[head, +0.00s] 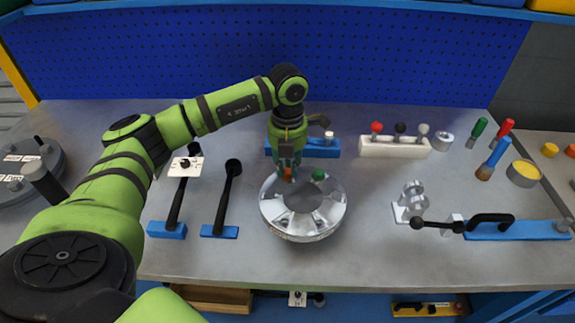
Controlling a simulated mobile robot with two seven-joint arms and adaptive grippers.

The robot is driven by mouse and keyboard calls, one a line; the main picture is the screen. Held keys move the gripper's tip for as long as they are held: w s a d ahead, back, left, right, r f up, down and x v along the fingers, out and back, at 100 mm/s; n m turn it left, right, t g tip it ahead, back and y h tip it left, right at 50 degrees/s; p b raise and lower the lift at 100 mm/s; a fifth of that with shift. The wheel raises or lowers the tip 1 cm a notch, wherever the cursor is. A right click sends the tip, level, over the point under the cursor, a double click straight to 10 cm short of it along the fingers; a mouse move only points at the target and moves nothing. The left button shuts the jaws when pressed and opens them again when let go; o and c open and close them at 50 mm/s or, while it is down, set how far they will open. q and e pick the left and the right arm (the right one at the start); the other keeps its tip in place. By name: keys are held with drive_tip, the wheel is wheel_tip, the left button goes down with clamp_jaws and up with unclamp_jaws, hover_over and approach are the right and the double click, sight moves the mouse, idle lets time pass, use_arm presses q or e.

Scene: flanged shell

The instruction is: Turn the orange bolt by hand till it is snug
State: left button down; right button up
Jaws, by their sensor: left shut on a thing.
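The flanged shell (304,218) is a shiny round metal part on the grey bench, near the middle of the head view. The orange bolt (287,173) shows at the back rim of the shell, mostly covered by my left gripper. My left gripper (288,168) points down from above and is shut on the orange bolt. A green bolt (319,175) stands on the rim just right of it, apart from the gripper. How deep the orange bolt sits is hidden. My right gripper is not in view.
Two black-handled tools with blue bases (220,231) lie left of the shell. A white block with coloured knobs (394,147) stands at the back right. A metal fixture (411,204) and a blue torque tool (515,230) are to the right. The bench front is clear.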

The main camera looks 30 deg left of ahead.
sight(288, 170)
use_arm(q)
drive_tip(key=shift+w+a+r, duration=0.15)
drive_tip(key=shift+w+r, duration=0.15)
drive_tip(key=shift+r, duration=0.05)
drive_tip(key=c, duration=1.1)
unclamp_jaws()
drive_tip(key=shift+s+f, duration=0.1)
wheel_tip(288, 170, up, 12)
drive_tip(key=shift+s+f, duration=0.1)
